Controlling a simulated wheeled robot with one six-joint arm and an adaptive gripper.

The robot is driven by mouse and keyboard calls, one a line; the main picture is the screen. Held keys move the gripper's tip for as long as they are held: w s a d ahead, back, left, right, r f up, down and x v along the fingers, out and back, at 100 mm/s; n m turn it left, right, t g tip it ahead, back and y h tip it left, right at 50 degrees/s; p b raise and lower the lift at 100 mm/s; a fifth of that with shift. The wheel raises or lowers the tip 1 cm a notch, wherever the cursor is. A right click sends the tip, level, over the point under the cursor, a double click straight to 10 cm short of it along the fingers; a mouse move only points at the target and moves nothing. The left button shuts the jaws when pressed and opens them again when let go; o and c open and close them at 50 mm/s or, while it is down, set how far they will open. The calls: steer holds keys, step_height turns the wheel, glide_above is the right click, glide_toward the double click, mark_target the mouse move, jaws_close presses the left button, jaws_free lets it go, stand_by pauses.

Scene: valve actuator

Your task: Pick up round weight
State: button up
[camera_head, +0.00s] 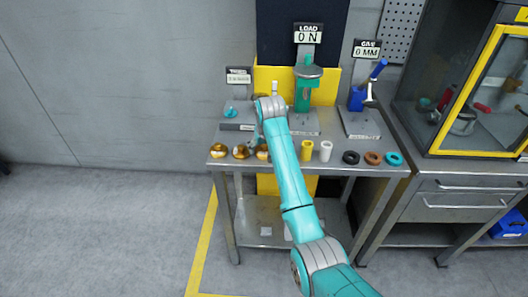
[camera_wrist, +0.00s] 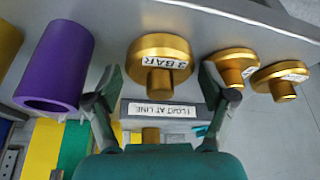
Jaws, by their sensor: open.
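Three round gold weights stand in a row on the table; in the head view I see the left one (camera_head: 218,150), the middle one (camera_head: 240,152) and the right one (camera_head: 262,152), partly hidden by my arm. In the wrist view the nearest weight (camera_wrist: 160,50) has a "3 BAR" label and a knob pointing toward my gripper (camera_wrist: 160,85). My gripper is open, with one finger to each side of this weight's knob, and holds nothing. Whether a finger touches it I cannot tell. The other two weights (camera_wrist: 232,64) (camera_wrist: 281,78) lie right of the right finger.
A purple cylinder (camera_wrist: 58,60) stands close to the left finger. A "FLOAT AT LINE" sign (camera_wrist: 160,110) is near the fingers. Yellow (camera_head: 307,150) and white (camera_head: 325,151) cylinders and several rings (camera_head: 372,158) line the table's front edge. A load stand (camera_head: 304,90) rises behind.

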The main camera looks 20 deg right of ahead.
steer(key=shift+r, duration=0.1)
steer(key=c, duration=1.2)
